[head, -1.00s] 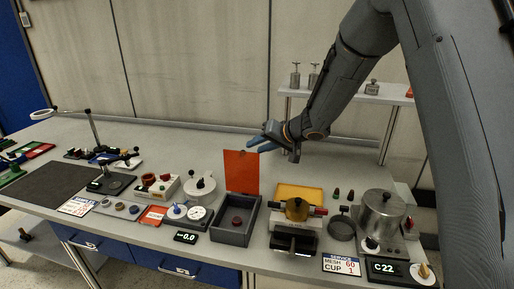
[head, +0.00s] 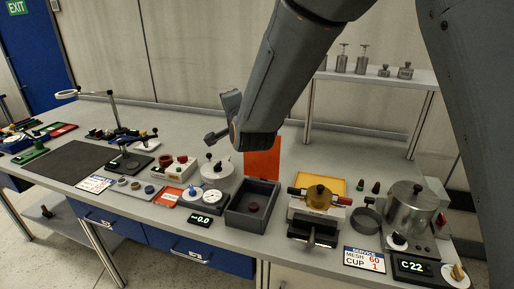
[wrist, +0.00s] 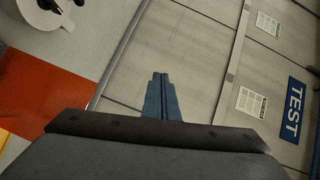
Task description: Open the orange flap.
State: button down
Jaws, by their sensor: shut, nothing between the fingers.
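The orange flap (head: 262,160) stands upright at the back of a grey open box (head: 250,206) in the head view. Its upper part is hidden behind my arm. A dark red knob (head: 253,207) sits inside the box. In the wrist view the flap (wrist: 45,95) shows at the left as a flat orange panel. My gripper (wrist: 161,77) shows its two blue fingers closed together in the wrist view, empty, pointing at the wall and to the right of the flap, apart from it. In the head view the fingers are hidden behind my arm.
Left of the box stand a white round pot (head: 216,168) and a white dial (head: 212,197). Right of it are a brass-topped device (head: 318,197) and a metal pot (head: 411,207). A shelf (head: 385,78) with weights stands behind. The bench's back strip is mostly clear.

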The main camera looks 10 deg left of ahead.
jog(key=s+d+f+m+h+b, duration=0.25)
jog(key=s+f+m+h, duration=0.2)
jog(key=s, duration=0.25)
jog(key=s+d+f+m+h+b, duration=0.1)
jog(key=s+d+f+m+h, duration=0.3)
jog(key=s, duration=0.3)
jog(key=m+h+p, duration=0.1)
jog(key=m+p, duration=0.1)
jog(key=p, duration=0.2)
send_over(262, 155)
jog(key=s+a, duration=0.1)
jog(key=s, duration=0.3)
jog(key=shift+w+f+n, duration=0.15)
jog(key=shift+f, duration=0.55)
jog(key=shift+w+f+n, duration=0.1)
jog(key=shift+f, duration=0.55)
jog(key=w, duration=0.1)
jog(key=w+b, duration=0.2)
jog(key=shift+w+d+r, duration=0.15)
jog(key=shift+d+r, duration=0.05)
jog(key=shift+r, duration=0.05)
